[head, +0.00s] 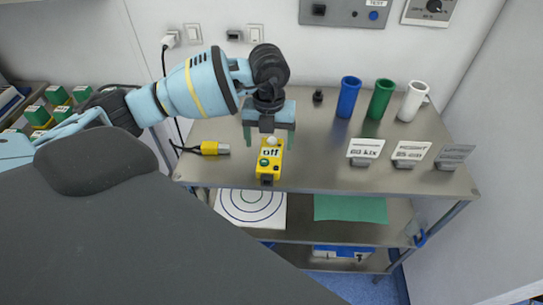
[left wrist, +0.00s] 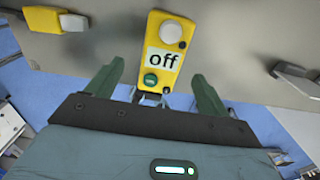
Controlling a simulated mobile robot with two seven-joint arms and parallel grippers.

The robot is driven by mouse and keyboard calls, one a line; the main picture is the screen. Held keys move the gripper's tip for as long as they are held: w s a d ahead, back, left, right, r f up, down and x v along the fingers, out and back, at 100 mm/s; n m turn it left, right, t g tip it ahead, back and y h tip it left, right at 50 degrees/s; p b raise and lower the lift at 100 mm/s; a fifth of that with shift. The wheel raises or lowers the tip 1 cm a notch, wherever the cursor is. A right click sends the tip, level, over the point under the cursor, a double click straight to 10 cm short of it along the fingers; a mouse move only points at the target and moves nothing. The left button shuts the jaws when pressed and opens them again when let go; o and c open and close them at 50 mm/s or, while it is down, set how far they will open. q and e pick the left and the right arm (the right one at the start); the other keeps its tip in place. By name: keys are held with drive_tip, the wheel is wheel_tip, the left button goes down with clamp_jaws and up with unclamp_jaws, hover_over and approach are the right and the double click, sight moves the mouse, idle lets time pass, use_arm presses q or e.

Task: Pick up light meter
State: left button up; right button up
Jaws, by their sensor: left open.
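The light meter (head: 269,160) is a yellow handheld box with a white dome, a label reading "off" and a green button. It lies on the steel table near its front edge. In the left wrist view the light meter (left wrist: 165,52) sits ahead of and between my fingers. My left gripper (head: 268,138) is open above the meter, its green fingers to either side. In the left wrist view the gripper (left wrist: 155,82) shows no contact with the meter. My right gripper is not in view.
A yellow plug with a black cable (head: 212,148) lies left of the meter. Blue (head: 348,98), green (head: 380,100) and white (head: 412,101) cups stand at the back right. Several label cards, one reading "60 klx" (head: 364,149), stand at the front right. The steel table (head: 310,160) is clear between.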

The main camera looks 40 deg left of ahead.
sight(270, 154)
use_arm(q)
drive_tip(key=shift+d+f, duration=0.15)
drive_tip(key=shift+f, duration=2.45)
drive_tip(key=c, duration=1.2)
